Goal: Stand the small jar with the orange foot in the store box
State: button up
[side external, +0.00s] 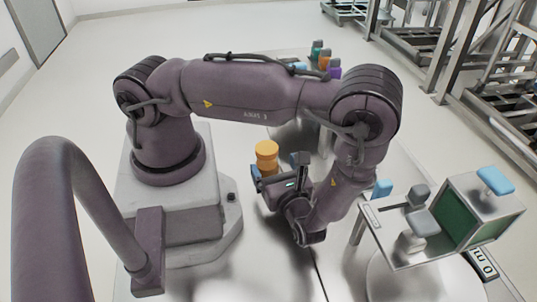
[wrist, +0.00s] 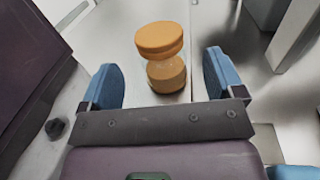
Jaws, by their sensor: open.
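A small jar with an orange lid, a clear middle and an orange foot (wrist: 166,75) stands upright in the wrist view; it also shows in the side view (side external: 267,149). My gripper (wrist: 160,75) is open, with a blue-padded finger on each side of the jar and a visible gap to both. In the side view my gripper (side external: 278,168) is low beside the jar, partly covering its lower part. A metal box with a green panel and a blue handle (side external: 483,213) stands at the right; I cannot tell whether it is the store box.
Several small coloured pieces, teal, orange and purple (side external: 334,73), stand at the back behind my arm. A small table (side external: 410,258) at the right carries the metal box and grey parts. Metal racks (side external: 490,85) stand at the far right.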

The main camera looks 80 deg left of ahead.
jog(key=shift+o, duration=0.3)
jog(key=d, duration=0.6)
jog(key=shift+w+d, duration=0.15)
jog(key=shift+w, duration=0.25)
jog(key=shift+r, duration=0.1)
